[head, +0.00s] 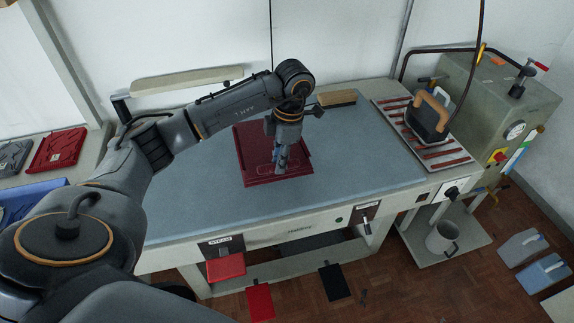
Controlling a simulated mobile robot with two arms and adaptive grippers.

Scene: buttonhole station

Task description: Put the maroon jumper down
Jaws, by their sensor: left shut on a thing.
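The maroon jumper (254,158) is folded into a flat, roughly square shape on the blue-grey pressing table (196,212). My left gripper (281,168) points down at the jumper's right part and is shut on it. The gripper and forearm hide part of the jumper. Whether the jumper's underside touches the table everywhere is hard to tell. My right gripper does not show.
An iron (428,116) stands on a rest with red strips at the table's right end, beside a green boiler (498,95). A wooden brush (337,98) lies at the back edge. Folded garments (58,146) lie far left. The table is clear either side of the jumper.

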